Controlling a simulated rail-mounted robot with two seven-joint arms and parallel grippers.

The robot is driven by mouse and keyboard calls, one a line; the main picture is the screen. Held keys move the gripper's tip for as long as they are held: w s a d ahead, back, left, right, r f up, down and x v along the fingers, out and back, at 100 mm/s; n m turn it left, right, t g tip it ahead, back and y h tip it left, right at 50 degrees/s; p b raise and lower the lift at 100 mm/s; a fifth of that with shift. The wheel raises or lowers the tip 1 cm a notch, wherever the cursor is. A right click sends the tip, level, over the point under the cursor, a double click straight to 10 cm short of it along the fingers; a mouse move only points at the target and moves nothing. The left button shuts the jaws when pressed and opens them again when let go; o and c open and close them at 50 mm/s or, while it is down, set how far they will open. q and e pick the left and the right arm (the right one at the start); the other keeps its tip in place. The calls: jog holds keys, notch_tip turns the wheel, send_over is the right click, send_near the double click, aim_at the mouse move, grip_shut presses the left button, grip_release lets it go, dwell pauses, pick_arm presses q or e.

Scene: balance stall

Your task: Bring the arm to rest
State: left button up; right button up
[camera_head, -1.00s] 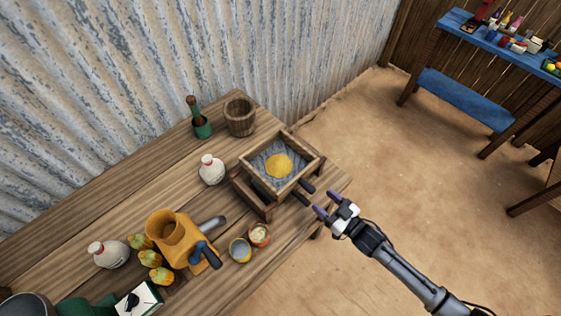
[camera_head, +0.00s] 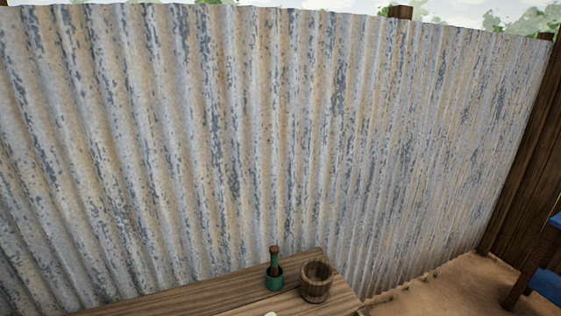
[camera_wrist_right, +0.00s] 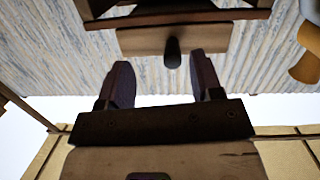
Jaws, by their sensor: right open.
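My right gripper (camera_wrist_right: 158,62) shows in the right wrist view with its two dark fingers apart and nothing held between them. A dark knob or handle (camera_wrist_right: 173,53) on a wooden box-like piece (camera_wrist_right: 215,40) appears between the fingertips in the picture; it seems to lie beyond them, and I cannot tell the distance. Neither arm shows in the head view. My left gripper is not in view.
A corrugated metal wall (camera_head: 260,140) rises behind. A blue stand (camera_head: 545,285) is at the right. An orange object (camera_wrist_right: 307,55) shows in the wrist view.

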jog(key=s+d+f+g+h, duration=0.3)
jog(key=f+g+h, duration=0.15)
jog(key=g, duration=0.25)
jog(key=s+a+r+m+g, duration=0.1)
jog(key=s+a+r+g, duration=0.2)
jog(key=s+a+r, duration=0.35)
jog(key=s+a+r+m+g, duration=0.1)
jog(key=s+a+r+g, duration=0.2)
jog(key=s, duration=0.7)
jog(key=w+p+v, duration=0.2)
jog(key=p+v, duration=0.8)
jog(key=p, duration=0.1)
jog(key=w+r+p+v, duration=0.1)
jog(key=w+p+v, duration=0.2)
jog(key=p+v, duration=0.7)
jog(key=shift+a+r+t+p, duration=0.35)
jog(key=shift+a+t+p, duration=0.05)
jog(key=shift+a+p, duration=0.05)
jog(key=shift+s, duration=0.2)
jog(key=shift+f, duration=0.1)
